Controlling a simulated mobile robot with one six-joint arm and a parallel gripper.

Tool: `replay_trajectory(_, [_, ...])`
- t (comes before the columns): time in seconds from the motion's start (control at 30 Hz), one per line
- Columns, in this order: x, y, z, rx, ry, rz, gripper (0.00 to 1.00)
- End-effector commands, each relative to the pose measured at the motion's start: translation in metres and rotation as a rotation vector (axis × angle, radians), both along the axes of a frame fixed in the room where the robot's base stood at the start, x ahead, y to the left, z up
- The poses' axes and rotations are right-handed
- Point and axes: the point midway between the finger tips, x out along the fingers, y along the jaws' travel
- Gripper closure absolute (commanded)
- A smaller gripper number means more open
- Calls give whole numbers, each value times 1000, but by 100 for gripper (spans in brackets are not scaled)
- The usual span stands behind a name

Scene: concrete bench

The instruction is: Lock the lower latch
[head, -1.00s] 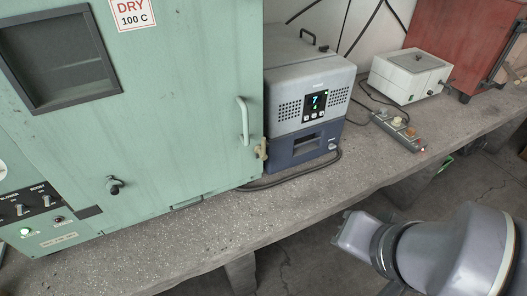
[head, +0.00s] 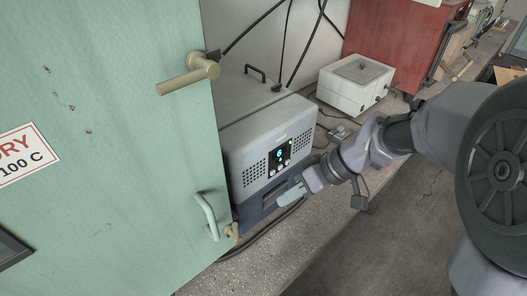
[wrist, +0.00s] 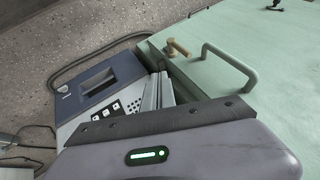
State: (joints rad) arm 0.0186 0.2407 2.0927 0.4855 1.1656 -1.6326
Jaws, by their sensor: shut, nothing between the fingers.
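The lower latch (head: 232,231) is a small brass-coloured lever at the right edge of the green cabinet, just below the door handle (head: 207,215). In the wrist view the latch (wrist: 178,48) shows as a short lever on a round pivot, beside the handle (wrist: 232,66). I cannot tell whether it is locked. My gripper (head: 285,196) is shut and empty, in front of the blue-grey instrument and right of the latch, apart from it. In the wrist view my closed fingers (wrist: 158,92) show between the instrument and the green cabinet.
An upper brass latch (head: 190,75) has its lever pointing left over the green door (head: 110,130). The blue-grey instrument (head: 265,140) stands close beside the cabinet. A black cable (head: 262,240) runs along the bench. A white box (head: 355,84) stands farther back.

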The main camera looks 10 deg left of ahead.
Motion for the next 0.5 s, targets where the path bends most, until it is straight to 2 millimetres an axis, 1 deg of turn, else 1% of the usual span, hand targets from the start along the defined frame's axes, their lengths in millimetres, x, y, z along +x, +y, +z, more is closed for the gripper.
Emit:
replay_trajectory(0.3, [0,1,-3,-1,-1,3,100])
replay_trajectory(0.37, [-1,4,-9,-1,-1,3,100])
replay_trajectory(0.5, [-1,20,-31,-1,0,4,100])
